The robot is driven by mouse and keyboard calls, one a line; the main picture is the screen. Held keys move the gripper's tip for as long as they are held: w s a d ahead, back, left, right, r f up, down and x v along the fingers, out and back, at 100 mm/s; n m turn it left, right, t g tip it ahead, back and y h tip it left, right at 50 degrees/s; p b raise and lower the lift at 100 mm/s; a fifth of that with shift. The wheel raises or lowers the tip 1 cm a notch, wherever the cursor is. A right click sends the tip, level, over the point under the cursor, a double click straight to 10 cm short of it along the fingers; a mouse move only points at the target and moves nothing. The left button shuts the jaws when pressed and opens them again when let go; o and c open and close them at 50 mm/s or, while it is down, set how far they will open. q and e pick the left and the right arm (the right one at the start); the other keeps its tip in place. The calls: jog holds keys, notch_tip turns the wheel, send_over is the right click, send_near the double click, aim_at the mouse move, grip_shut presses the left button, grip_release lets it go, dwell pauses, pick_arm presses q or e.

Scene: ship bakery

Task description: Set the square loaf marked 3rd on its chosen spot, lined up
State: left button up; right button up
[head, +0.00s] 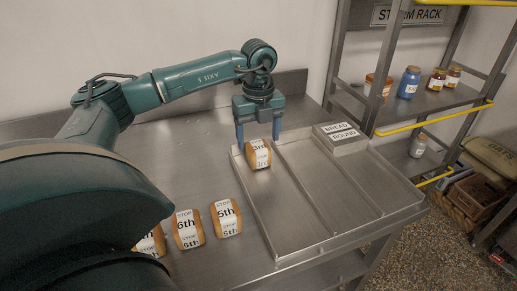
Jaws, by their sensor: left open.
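The square loaf marked 3rd (259,154) sits at the far end of the left lane of a metal tray (297,229). It looks roughly in line with the lane. My left gripper (258,134) points down just above the loaf, with its two fingers apart at either side of the loaf's far end. The gripper is open. I cannot tell whether a finger touches the loaf. My right gripper is out of view.
Loaves marked 5th (226,218) and 6th (187,229) stand left of the tray, with another loaf (151,243) partly hidden by my arm. A block labelled bread round (340,138) is at the tray's far right. A storm rack (413,122) holds jars.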

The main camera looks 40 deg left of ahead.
aim_at(258, 145)
pick_arm(q)
notch_tip(258, 145, up, 6)
jog(key=shift+r, duration=0.2)
dwell(0.6)
